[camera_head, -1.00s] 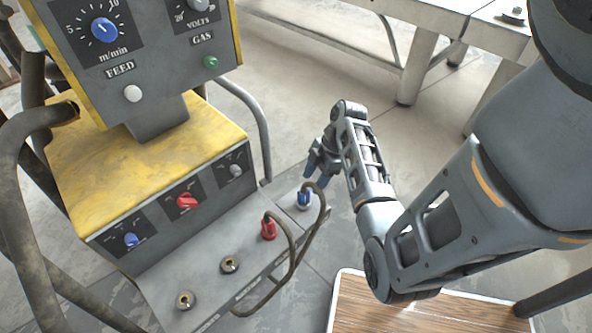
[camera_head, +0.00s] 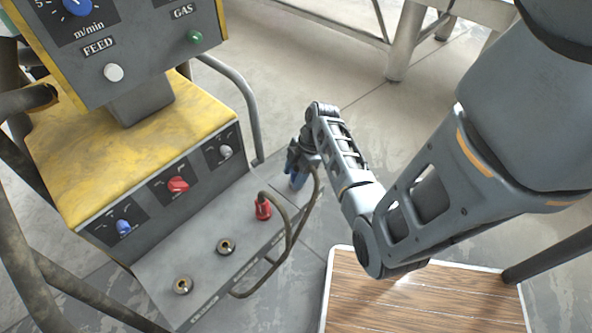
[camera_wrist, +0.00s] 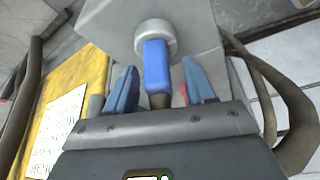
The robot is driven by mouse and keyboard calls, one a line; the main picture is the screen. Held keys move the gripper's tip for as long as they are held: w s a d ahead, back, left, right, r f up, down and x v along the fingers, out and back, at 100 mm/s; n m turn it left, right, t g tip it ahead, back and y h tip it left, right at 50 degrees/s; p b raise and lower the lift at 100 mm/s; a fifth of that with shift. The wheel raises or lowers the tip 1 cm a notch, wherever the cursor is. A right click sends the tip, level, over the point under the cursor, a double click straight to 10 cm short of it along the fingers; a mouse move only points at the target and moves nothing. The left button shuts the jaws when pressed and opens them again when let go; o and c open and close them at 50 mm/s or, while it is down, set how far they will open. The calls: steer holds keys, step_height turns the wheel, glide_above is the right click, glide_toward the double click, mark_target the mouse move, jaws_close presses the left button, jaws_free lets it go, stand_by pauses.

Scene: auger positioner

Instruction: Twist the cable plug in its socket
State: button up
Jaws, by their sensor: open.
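The blue cable plug (camera_wrist: 157,64) sits in a round pale metal socket (camera_wrist: 165,27) in the wrist view. My gripper (camera_wrist: 159,84) is open, with one blue finger on each side of the plug. Gaps show between the fingers and the plug, and the fingertips reach beside its lower part. In the head view my gripper (camera_head: 297,176) is at the far right end of the machine's sloped lower panel (camera_head: 180,250). There it largely hides the blue plug, and fingers and plug are hard to tell apart.
A red plug (camera_head: 263,209) with a looping cable (camera_head: 291,235) stands beside the gripper. Two empty sockets (camera_head: 226,247) lie farther left on the panel. A yellow-topped housing (camera_head: 140,145) with knobs rises behind. A wooden board (camera_head: 425,295) lies at lower right.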

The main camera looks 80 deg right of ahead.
steer(key=shift+c, duration=0.3)
jaws_close()
steer(key=n+g+y, duration=0.1)
steer(key=n, duration=0.3)
steer(key=shift+s+a, duration=0.1)
steer(key=shift+o, duration=0.7)
jaws_free()
steer(key=v, duration=0.8)
steer(key=shift+p, duration=0.45)
steer(key=shift+f, duration=0.1)
